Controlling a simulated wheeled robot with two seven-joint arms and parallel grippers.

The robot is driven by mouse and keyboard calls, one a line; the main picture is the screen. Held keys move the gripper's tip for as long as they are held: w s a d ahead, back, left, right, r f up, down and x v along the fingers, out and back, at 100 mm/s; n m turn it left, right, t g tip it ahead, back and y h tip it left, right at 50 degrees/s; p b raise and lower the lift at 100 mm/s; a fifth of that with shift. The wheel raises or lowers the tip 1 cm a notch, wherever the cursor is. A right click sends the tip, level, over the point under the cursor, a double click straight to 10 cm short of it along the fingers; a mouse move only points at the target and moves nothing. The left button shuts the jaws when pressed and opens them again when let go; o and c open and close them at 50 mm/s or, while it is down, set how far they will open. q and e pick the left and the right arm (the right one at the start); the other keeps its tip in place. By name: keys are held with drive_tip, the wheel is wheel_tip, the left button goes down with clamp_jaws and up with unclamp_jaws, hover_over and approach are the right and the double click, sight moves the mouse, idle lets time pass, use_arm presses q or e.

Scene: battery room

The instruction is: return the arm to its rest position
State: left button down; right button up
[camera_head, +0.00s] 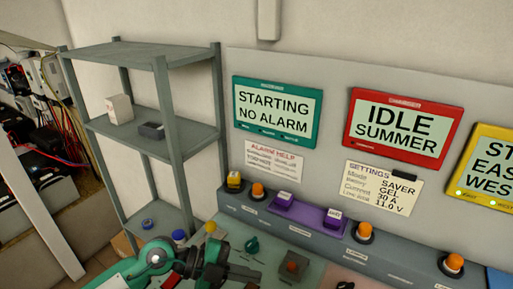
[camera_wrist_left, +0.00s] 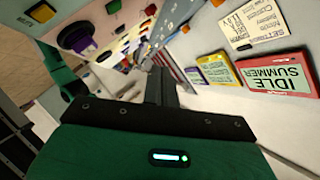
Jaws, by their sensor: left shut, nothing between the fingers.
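My left arm (camera_head: 155,257) enters at the bottom left of the head view, with a green and white joint. My left gripper (camera_head: 218,254) is dark and lies low over the green-grey bench top. In the left wrist view its dark fingers (camera_wrist_left: 161,86) are together and hold nothing. It appears apart from the console and the screens, though its exact height over the bench is hard to tell. My right gripper is not in view.
A grey shelf rack (camera_head: 150,52) stands behind my left arm. A console ledge (camera_head: 300,237) carries orange and purple buttons below the green screen (camera_head: 276,111) and red screen (camera_head: 402,126).

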use_arm(q)
wheel_tip(320, 180, up, 8)
drive_tip(key=d+n+t+h, duration=0.2)
drive_tip(key=n+t+h, duration=0.1)
drive_tip(key=t+h, duration=0.2)
drive_tip(key=w+a+r+n+t+y, duration=0.4)
drive_tip(key=a+n+t, duration=0.3)
drive_tip(key=n+t, duration=0.45)
drive_tip(key=a+f+n+y, duration=1.2)
drive_tip(key=a+f+y, duration=0.1)
drive_tip(key=f+y, duration=0.15)
drive_tip(key=s+a+f+g, duration=0.2)
drive_tip(key=s+f+g, duration=0.5)
drive_tip(key=s, duration=0.4)
drive_tip(key=s+a+f+g, duration=0.1)
drive_tip(key=s+f+g, duration=0.6)
drive_tip(key=s, duration=0.4)
drive_tip(key=s+a+f+x, duration=0.1)
drive_tip(key=s+x, duration=0.2)
drive_tip(key=x, duration=1.2)
drive_tip(key=s+a+x, duration=0.1)
drive_tip(key=s+x, duration=0.2)
drive_tip(key=x, duration=1.2)
drive_tip(key=s+a+f+g, duration=0.1)
drive_tip(key=s+a+f, duration=0.2)
drive_tip(key=s+f, duration=1.6)
wheel_tip(320, 180, down, 3)
drive_tip(key=shift+r+m+y, duration=0.2)
drive_tip(key=shift+m+y, duration=0.15)
drive_tip(key=shift+m, duration=0.1)
